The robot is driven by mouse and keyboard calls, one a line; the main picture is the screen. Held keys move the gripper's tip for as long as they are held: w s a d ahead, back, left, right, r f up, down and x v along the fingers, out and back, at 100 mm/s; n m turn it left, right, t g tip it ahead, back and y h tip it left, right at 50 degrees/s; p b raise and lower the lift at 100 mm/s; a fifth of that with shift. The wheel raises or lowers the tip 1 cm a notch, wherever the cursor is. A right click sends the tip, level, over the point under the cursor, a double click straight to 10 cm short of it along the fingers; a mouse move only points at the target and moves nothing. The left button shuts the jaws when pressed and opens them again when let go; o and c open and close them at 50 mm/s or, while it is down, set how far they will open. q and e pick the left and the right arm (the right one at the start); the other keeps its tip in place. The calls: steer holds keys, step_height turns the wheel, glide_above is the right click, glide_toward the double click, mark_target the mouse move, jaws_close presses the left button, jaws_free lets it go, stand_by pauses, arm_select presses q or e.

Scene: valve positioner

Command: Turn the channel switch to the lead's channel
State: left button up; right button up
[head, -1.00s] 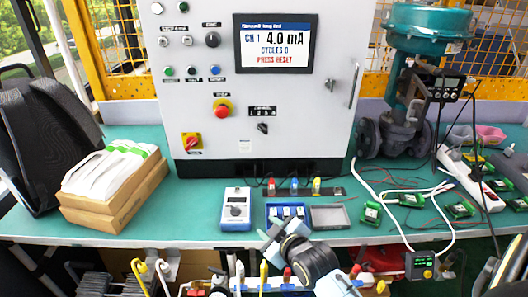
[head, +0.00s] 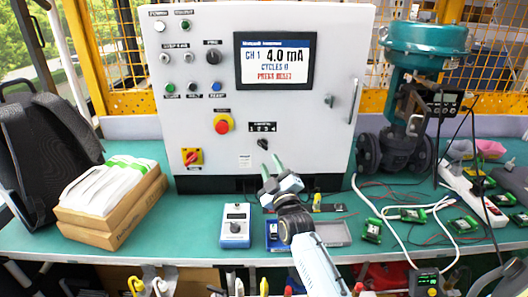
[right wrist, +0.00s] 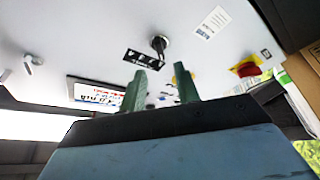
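The channel switch (head: 263,143) is a small black knob on the grey cabinet front, under a black numbered label (head: 262,127). It also shows in the right wrist view (right wrist: 158,43), beyond the fingers. Its exact pointer setting is too small to tell. The screen (head: 275,60) reads CH 1, 4.0 mA, CYCLES 0, PRESS RESET. My right gripper (head: 272,172) is below the switch, apart from it. Its green fingers (right wrist: 160,78) are open and empty. A yellow plug (head: 317,201) shows at the cabinet's foot; my gripper hides its neighbours. My left gripper is not in view.
A red emergency button (head: 223,124) and a red-yellow rotary switch (head: 192,157) are left of the channel switch. A handheld meter (head: 235,226) and grey tray (head: 333,233) stand on the green bench. The valve (head: 400,150) stands right of the cabinet.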

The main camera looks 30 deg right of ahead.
mark_target(262, 146)
steer(key=x, duration=0.5)
steer(key=shift+w+d+r+b, duration=0.1)
steer(key=shift+w+b, duration=0.2)
steer(key=shift+w, duration=0.05)
steer(key=shift+w+d+r, duration=0.15)
steer(key=shift+w+r, duration=0.05)
steer(key=shift+w, duration=0.25)
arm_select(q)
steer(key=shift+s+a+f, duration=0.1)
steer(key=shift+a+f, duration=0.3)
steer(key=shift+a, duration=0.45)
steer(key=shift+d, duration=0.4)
arm_select(e)
jaws_close()
